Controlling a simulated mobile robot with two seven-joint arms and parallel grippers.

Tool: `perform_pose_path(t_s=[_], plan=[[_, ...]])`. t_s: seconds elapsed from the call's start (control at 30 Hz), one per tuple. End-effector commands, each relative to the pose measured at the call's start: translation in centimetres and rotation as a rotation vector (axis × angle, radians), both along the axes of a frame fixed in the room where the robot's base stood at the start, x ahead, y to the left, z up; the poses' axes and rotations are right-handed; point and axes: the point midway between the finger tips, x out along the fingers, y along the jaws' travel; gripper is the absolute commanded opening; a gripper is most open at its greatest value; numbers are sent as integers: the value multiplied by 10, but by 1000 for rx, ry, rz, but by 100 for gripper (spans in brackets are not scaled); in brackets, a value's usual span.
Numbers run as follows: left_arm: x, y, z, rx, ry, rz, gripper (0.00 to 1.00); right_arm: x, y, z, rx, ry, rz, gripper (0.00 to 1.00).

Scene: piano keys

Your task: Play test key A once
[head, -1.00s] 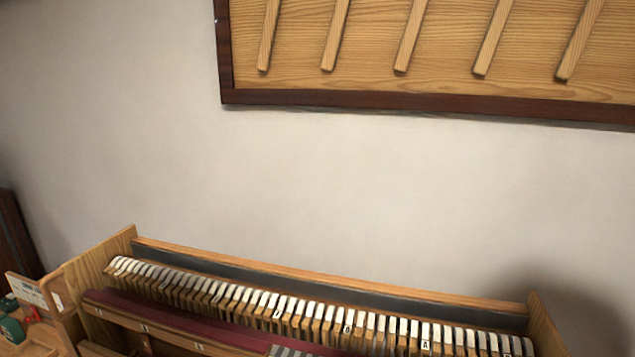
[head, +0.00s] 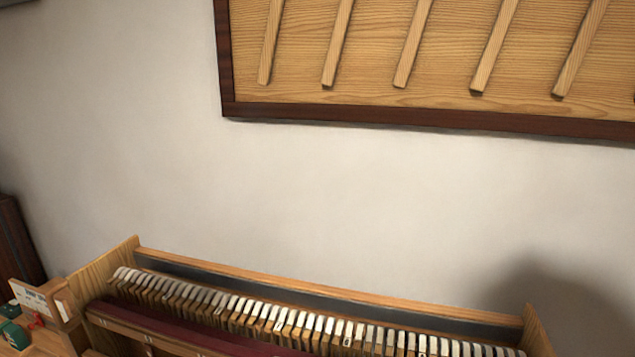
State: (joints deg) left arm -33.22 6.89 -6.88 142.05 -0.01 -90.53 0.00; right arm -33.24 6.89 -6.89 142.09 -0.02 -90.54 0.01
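A row of piano keys (head: 240,306) with white tops and wooden sides sits in an open wooden case at the bottom of the head view. A few keys carry small dark marks, such as the marked key (head: 347,341) and another marked key (head: 422,345) farther right. The letters are too small to read now; the right one showed an "A" a second ago. The lower right of the row is cut off by the frame edge. Neither of my grippers is in view.
A dark red strip (head: 190,332) runs in front of the keys. A wooden box with a label (head: 38,300) and a green item (head: 14,335) stand at the left. A framed wooden board with slats (head: 375,60) hangs on the bare wall (head: 330,185).

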Motion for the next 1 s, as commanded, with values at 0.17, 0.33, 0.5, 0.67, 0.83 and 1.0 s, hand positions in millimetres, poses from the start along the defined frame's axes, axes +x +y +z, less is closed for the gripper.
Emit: perform_pose_path(t_s=[0.17, 0.33, 0.5, 0.67, 0.83, 1.0], plan=[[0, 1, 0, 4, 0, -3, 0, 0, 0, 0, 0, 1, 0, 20], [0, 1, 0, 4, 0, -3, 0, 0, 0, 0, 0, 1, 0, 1], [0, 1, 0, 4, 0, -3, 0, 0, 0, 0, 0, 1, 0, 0], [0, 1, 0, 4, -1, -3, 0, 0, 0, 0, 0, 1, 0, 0], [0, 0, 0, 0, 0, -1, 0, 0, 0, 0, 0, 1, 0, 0], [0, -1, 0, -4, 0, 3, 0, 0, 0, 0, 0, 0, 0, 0]])
